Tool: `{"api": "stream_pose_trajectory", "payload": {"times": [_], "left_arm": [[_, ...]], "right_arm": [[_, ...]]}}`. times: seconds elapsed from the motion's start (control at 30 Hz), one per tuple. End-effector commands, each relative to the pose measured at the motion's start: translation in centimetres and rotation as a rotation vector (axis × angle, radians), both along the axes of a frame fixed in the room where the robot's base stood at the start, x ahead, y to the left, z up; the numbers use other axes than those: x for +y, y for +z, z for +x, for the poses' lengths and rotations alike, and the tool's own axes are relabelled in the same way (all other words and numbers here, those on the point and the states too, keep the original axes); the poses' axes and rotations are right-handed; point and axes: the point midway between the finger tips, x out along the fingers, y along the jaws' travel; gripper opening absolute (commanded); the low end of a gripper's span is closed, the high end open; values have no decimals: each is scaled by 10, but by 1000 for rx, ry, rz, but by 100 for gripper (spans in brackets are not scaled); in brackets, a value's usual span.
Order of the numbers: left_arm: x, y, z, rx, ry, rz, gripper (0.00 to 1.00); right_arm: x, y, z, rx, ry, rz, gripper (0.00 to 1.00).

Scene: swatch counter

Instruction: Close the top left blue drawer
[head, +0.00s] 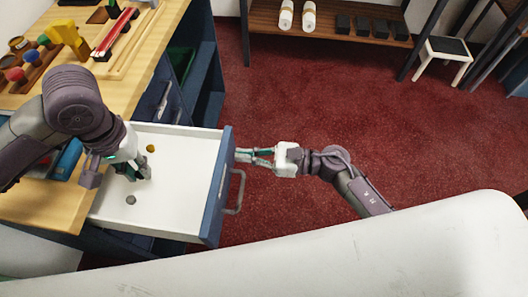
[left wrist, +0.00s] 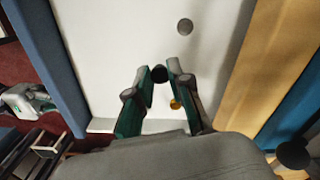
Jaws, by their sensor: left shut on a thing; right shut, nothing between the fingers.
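The blue drawer (head: 215,190) is pulled out from the wooden counter; its white inside and grey bar handle (head: 238,192) show. In the left wrist view its blue front (left wrist: 48,60) runs along the left. My left gripper (head: 141,174) reaches down into the drawer. It is shut on a small dark round piece (left wrist: 159,73), seen between its fingertips in the left wrist view. My right gripper (head: 240,155) is shut and empty, its tips close to the outer face of the drawer front, above the handle; contact is unclear. It also shows in the left wrist view.
A grey round piece (head: 130,200) and a gold piece (head: 150,148) lie in the drawer. The counter top (head: 60,203) holds tools and coloured knobs. Open red carpet (head: 310,95) lies beyond. A shelf (head: 330,22) and white stool (head: 446,52) stand at the back.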

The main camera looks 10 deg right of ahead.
Motion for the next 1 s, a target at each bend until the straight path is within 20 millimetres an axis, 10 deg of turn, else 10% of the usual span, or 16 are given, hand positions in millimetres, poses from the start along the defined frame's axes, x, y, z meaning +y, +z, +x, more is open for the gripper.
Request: {"api": "stream_pose_trajectory", "payload": {"times": [1.0], "left_arm": [[0,-13,0,0,0,0,10]], "right_arm": [[50,-2,16,-1,1,1,0]]}}
